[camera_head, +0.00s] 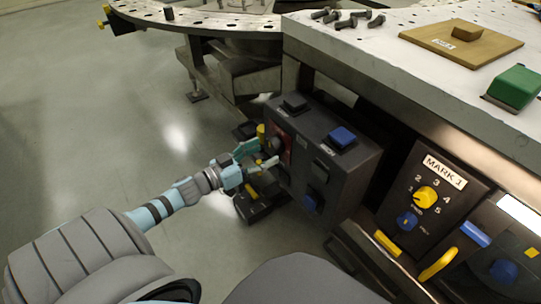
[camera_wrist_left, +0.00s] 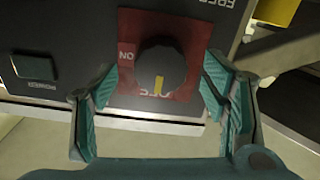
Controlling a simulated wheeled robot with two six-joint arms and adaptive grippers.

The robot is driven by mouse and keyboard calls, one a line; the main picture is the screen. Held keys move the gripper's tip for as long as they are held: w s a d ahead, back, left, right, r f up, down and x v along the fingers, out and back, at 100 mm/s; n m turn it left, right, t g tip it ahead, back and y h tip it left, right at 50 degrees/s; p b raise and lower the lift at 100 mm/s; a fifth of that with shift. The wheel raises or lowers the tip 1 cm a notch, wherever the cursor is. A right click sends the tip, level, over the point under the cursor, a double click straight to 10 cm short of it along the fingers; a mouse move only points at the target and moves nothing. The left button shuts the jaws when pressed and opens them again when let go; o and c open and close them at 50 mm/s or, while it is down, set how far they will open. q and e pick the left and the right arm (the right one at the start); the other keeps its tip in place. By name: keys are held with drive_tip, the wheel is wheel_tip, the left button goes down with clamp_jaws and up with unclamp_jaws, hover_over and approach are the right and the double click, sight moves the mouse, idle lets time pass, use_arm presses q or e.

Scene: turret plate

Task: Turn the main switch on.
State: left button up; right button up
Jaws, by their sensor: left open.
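The main switch is a black round knob (camera_wrist_left: 160,66) with a yellow mark, on a red plate (camera_wrist_left: 188,22) on the dark control box (camera_head: 335,178). In the left wrist view the mark points down toward a partly hidden label that looks like OFF; an ON label is left of the knob. In the head view the knob (camera_head: 277,145) is on the box's left face. My left gripper (camera_head: 266,154) is open in front of it. In the left wrist view its teal fingers (camera_wrist_left: 158,80) stand on either side of the knob, with gaps visible. Contact cannot be told.
The box also has a blue button (camera_head: 342,137) and a black button (camera_head: 295,103) on top. A metal table (camera_head: 400,75) overhangs the box. The floor at left is clear.

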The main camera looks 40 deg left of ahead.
sight(270, 150)
use_arm(q)
drive_tip(key=shift+x, duration=1.6)
use_arm(e)
drive_tip(key=shift+w+a, duration=0.3)
drive_tip(key=shift+w, duration=0.25)
use_arm(q)
drive_tip(key=c, duration=1.2)
drive_tip(key=shift+o, duration=0.2)
